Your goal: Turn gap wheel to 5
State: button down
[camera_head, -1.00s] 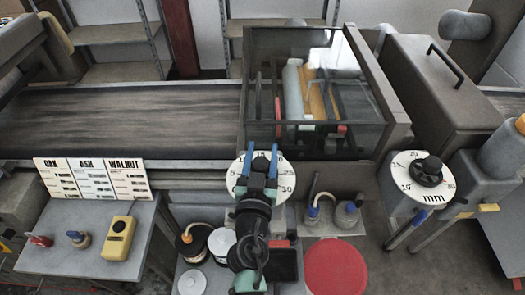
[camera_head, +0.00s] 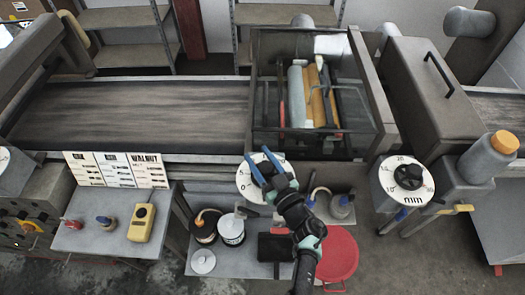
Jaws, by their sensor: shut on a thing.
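A round white dial (camera_head: 246,184) with numbers round its rim sits at the front of the conveyor, below the glass-topped box. My gripper (camera_head: 257,154) lies over it, its blue fingers tilted to the upper left. It is shut on the dial's knob, which the fingers and wrist hide. A "0" shows at the dial's left rim; most other marks are covered or too small to read. A second white dial (camera_head: 388,184) with a black knob and "mm" on it stands to the right, apart from my gripper. I cannot tell which label names the gap wheel.
The glass-topped box (camera_head: 250,100) stands behind the held dial. A shelf below holds cans (camera_head: 232,230), and a red round lid (camera_head: 340,255) lies beside my arm. A side table (camera_head: 100,240) with a yellow device (camera_head: 142,222) stands at the left.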

jog(key=n+g+y+b, duration=0.4)
jog(key=y+b, duration=0.1)
jog(key=shift+s+a+f+n+g, duration=0.3)
jog(key=shift+a+g, duration=0.05)
jog(key=shift+g, duration=0.05)
jog(key=n+g+b, duration=0.1)
jog(key=g+y+b, duration=0.1)
jog(key=b, duration=0.1)
jog(key=n+g+y+b, duration=0.1)
jog(key=shift+s+a+n+g, duration=0.25)
jog(key=shift+s+n+g, duration=0.05)
jog(key=shift+s, duration=0.05)
jog(key=shift+s+r+n+g+y+b, duration=0.2)
jog(key=shift+n+g+y+b, duration=0.4)
jog(key=shift+b, duration=0.6)
jog(key=shift+a+r+g, duration=0.1)
jog(key=shift+r+g, duration=0.05)
jog(key=shift+g, duration=0.15)
jog(key=shift+c, duration=1.5)
grip_release()
